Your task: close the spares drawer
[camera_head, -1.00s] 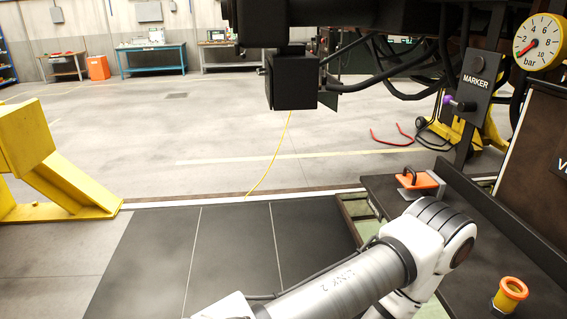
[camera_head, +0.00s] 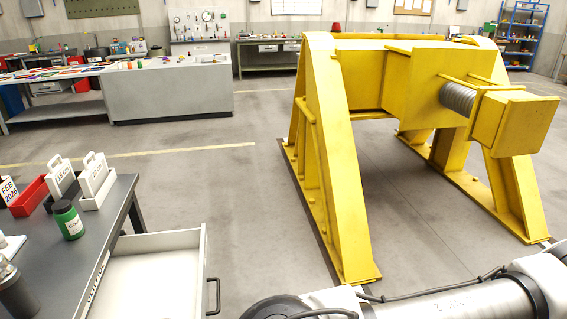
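An open white drawer (camera_head: 152,241) sticks out from the right side of the dark-topped workbench (camera_head: 118,207) at the lower left. Its inside looks empty where it shows, and the bottom of the frame cuts off its near part. A dark handle (camera_head: 213,297) is on its right-hand front face. Small lettering along the bench edge beside the drawer is not clearly readable. One of my arms crosses the lower right corner, but neither of my grippers is in view.
A big yellow buffer frame (camera_head: 335,150) stands at the right. Bare floor lies between the drawer and the frame.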

